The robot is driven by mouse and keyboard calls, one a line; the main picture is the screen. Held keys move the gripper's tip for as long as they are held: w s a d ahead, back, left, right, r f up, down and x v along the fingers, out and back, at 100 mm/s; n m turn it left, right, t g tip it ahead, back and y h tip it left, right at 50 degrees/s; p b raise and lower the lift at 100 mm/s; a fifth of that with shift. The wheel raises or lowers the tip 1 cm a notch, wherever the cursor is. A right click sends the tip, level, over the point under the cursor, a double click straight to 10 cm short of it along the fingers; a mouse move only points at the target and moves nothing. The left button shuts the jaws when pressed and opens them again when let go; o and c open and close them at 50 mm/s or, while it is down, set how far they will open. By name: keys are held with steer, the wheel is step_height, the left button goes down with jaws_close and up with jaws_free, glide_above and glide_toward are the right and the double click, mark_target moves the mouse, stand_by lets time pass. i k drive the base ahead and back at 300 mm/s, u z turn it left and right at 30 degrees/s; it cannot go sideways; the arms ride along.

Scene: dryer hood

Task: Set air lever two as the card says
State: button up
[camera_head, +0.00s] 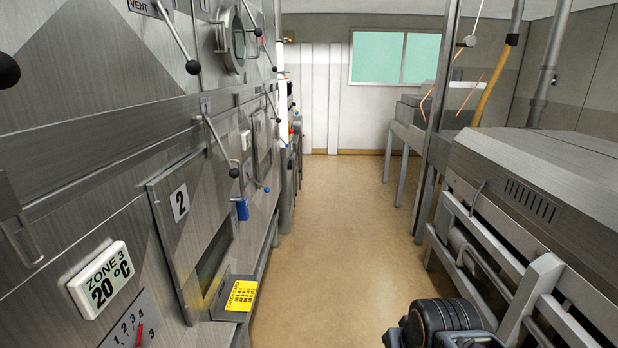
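Several metal levers with black ball knobs stick out from the steel machine on the left. One lever (220,145) slants down to its knob beside the panel marked 2 (180,203). Another lever (177,37) hangs above it, near a label reading VENT (148,6). I cannot tell which lever is air lever two. A yellow printed card (242,295) lies on a small ledge below the panel; its text is too small to read. My gripper is not in view; only a dark part, probably of my own arm, shows at the bottom right.
A display (100,280) reads ZONE 3, 20 °C, above a numbered scale (130,325) with a red pointer. A blue block (242,208) is on the machine's side. Steel equipment (540,190) with rails stands right. The tan floor aisle (330,230) between is clear.

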mark_target(267, 189)
steer(key=z, duration=0.2)
steer(key=i, duration=1.15)
steer(key=u, duration=0.8)
steer(key=i, duration=1.15)
steer(key=u, duration=0.9)
